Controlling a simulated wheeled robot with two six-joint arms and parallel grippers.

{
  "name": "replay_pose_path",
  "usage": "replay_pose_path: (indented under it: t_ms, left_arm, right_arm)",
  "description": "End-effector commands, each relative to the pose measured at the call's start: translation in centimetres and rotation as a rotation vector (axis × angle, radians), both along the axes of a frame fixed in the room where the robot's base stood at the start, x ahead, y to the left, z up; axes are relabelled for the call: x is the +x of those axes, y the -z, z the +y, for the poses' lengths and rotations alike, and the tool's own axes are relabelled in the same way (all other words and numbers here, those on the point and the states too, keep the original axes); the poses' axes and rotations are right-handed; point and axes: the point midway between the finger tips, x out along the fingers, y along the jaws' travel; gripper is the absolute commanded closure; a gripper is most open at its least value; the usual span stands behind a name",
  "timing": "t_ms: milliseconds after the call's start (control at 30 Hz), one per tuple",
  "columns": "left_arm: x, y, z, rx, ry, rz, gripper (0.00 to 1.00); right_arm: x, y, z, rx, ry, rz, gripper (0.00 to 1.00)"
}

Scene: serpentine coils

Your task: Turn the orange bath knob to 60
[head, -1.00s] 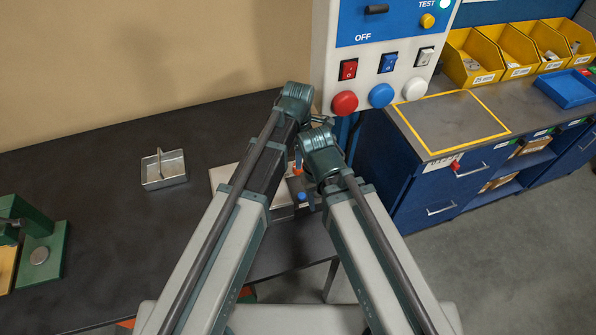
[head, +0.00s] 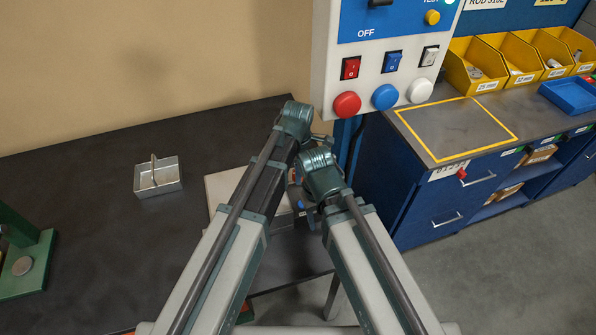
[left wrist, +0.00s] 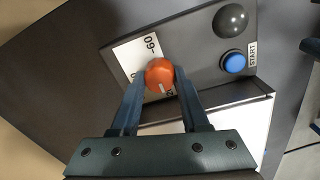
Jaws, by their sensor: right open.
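The orange bath knob (left wrist: 159,73) sits on a dark grey panel in the left wrist view. Its white mark points toward the bottom of the picture. In the head view the knob (head: 293,175) is mostly hidden by my arms. My right gripper (head: 311,211) is open near the device's blue button, partly hidden by its own wrist.
A blue START button (left wrist: 234,62) and a dark dome (left wrist: 230,20) sit beside the knob. A control box (head: 385,75) with red, blue and white buttons hangs just beyond my arms.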

Motion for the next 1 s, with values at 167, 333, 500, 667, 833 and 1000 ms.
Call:
replay_pose_path:
  t_ms: [167, 333, 500, 667, 833, 1000]
  left_arm:
    - [0.01, 0.00, 0.00, 0.000, 0.000, -0.001, 0.91]
    - [0.01, 0.01, 0.00, 0.000, 0.001, -0.001, 1.00]
    - [0.02, 0.01, 0.00, 0.000, 0.025, -0.001, 1.00]
    - [0.03, 0.01, 0.01, 0.000, 0.097, -0.001, 1.00]
    - [0.05, 0.01, 0.03, 0.000, 0.229, -0.001, 1.00]
    - [0.08, 0.02, 0.04, 0.000, 0.390, -0.001, 1.00]
  right_arm:
    - [0.00, 0.00, 0.00, 0.000, 0.000, 0.000, 0.50]
    - [0.00, 0.01, 0.00, 0.000, 0.000, 0.000, 0.50]
    - [0.00, 0.01, 0.00, 0.000, 0.000, 0.000, 0.50]
    - [0.00, 0.01, 0.00, 0.000, 0.000, 0.000, 0.50]
    - [0.00, 0.01, 0.00, 0.000, 0.000, 0.000, 0.50]
    - [0.00, 0.01, 0.00, 0.000, 0.000, 0.000, 0.50]
